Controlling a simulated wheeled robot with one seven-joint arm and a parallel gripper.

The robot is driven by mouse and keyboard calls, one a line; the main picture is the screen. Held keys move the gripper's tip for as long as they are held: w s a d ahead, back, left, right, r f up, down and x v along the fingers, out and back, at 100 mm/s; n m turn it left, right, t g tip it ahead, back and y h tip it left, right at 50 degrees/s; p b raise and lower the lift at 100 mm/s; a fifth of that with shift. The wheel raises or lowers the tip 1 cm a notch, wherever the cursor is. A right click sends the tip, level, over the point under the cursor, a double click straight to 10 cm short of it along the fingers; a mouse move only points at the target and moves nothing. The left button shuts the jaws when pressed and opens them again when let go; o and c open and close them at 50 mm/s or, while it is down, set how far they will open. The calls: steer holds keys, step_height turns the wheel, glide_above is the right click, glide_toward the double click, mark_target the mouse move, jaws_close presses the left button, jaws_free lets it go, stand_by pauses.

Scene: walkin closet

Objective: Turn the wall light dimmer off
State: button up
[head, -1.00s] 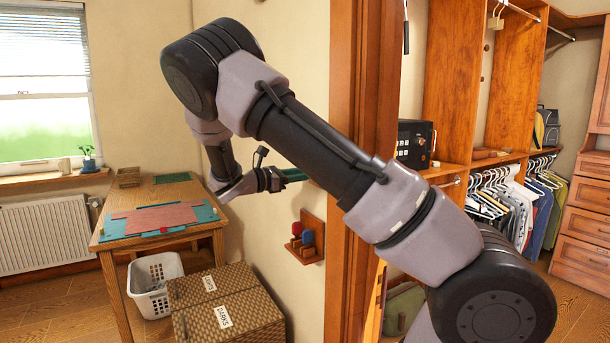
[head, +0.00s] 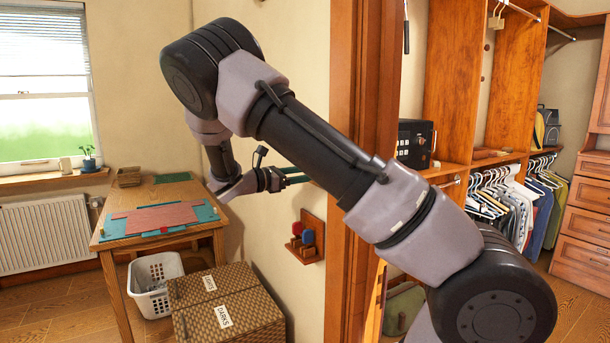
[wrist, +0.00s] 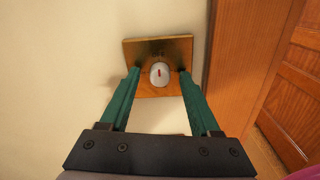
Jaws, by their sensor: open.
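I cannot tell whether the fingers touch the knob or plate. In the head view my gripper (head: 298,177) is at the wall, left of the door frame; my arm hides the dimmer there.
A wooden door frame (head: 346,190) stands just right of the dimmer. A table (head: 160,188), a white basket (head: 148,290) and a wicker hamper (head: 245,290) stand to the left.

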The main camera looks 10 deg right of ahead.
steer(key=v, duration=1)
steer(key=shift+a, duration=0.35)
steer(key=shift+s, duration=0.15)
